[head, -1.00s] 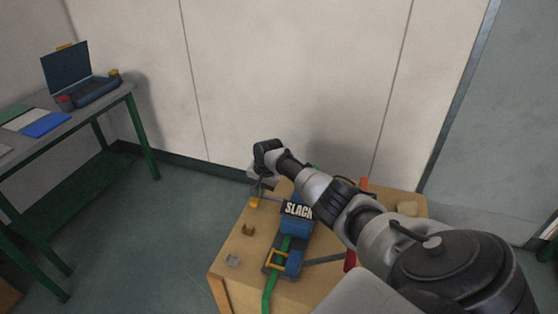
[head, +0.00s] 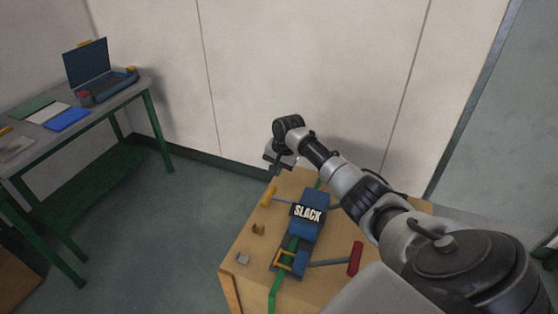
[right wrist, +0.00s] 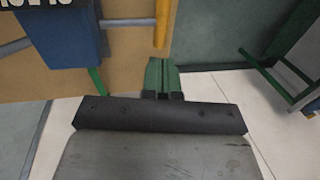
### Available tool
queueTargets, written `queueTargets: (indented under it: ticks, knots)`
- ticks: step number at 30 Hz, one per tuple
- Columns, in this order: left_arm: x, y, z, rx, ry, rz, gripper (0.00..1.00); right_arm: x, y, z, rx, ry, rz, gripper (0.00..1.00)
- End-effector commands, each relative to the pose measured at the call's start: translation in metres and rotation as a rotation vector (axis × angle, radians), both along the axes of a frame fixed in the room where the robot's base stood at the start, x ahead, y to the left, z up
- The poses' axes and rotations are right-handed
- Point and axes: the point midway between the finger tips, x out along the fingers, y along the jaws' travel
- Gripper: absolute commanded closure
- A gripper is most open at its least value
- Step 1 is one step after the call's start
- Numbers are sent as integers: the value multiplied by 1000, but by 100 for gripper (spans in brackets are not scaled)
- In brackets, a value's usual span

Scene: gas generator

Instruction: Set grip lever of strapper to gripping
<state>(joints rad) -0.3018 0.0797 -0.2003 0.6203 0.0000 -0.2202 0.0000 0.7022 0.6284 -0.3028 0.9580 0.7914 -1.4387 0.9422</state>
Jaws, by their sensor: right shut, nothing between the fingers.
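The strapper (head: 313,225) is a blue device with a dark SLACK label (head: 308,213), lying on a wooden crate-like stand. A lever with a yellow-orange handle (head: 268,196) sticks out from its upper left side. This handle also shows in the right wrist view (right wrist: 162,24), beside the blue body (right wrist: 66,38). A second rod with a red handle (head: 355,258) extends to the right. My right gripper (head: 272,164) is above the stand's far left edge, apart from the yellow-orange handle. Its green fingers (right wrist: 162,78) are closed and empty. My left gripper is not in view.
A wall stands close behind. A green-legged table (head: 118,103) with an open case is at the left.

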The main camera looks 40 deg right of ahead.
Motion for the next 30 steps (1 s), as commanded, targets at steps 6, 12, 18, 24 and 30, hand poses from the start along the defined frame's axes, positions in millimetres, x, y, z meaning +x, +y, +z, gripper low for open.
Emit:
queueTargets:
  ticks: [6,12,18,24,30]
  knots:
    - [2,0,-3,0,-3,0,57,-3,-2,25,0,0,0,100]
    - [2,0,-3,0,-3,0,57,-4,-2,29,0,0,-1,100]
    - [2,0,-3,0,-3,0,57,-4,-2,29,0,0,-1,100]
    - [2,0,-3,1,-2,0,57,-3,-2,29,1,1,-1,100]
    - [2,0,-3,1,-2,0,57,-13,20,10,-25,10,88,100]
